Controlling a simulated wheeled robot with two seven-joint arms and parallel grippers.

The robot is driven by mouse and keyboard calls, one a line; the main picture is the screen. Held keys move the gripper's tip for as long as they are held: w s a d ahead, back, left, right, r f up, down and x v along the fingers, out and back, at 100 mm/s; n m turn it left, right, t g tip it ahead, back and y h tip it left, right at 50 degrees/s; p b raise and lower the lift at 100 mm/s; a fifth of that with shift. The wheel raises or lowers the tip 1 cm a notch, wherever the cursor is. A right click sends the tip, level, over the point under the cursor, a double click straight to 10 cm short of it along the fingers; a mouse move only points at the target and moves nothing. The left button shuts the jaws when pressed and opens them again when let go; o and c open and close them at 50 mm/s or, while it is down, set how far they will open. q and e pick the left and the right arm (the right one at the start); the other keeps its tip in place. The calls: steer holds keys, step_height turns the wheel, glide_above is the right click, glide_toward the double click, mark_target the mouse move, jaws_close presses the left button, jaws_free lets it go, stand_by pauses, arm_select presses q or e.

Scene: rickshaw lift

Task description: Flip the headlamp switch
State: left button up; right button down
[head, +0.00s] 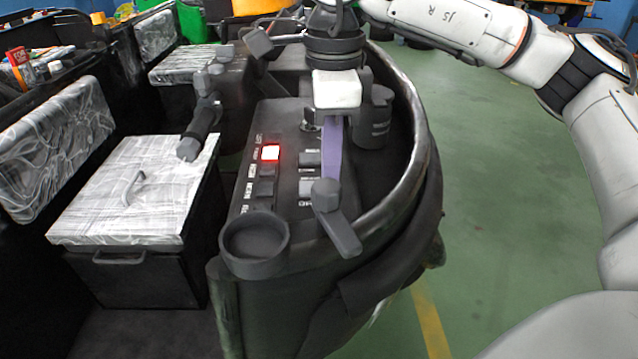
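A dark dashboard panel (285,205) holds several rocker switches with small white labels that are too small to read surely. One switch (270,153) in the left column is lit red and white. Dark switches sit below it (266,172) and in the right column, an upper one (309,158) and a lower one (306,186). I cannot tell which is the headlamp switch. My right gripper (331,174) points down over the panel's right side, beside the right column. Its purple finger shows as one strip, so its opening is unclear. My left gripper is out of view.
A dark lever (338,222) stands below my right gripper. A round cup holder (254,242) is at the panel's near end. A handlebar grip (202,125) rises at left. A curved rim (425,150) borders the right. Seats with plastic covers (135,190) are at left.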

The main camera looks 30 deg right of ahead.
step_height(320, 180, up, 7)
steer(key=p, duration=0.5)
stand_by(0.5)
steer(key=shift+f, duration=0.1)
stand_by(0.4)
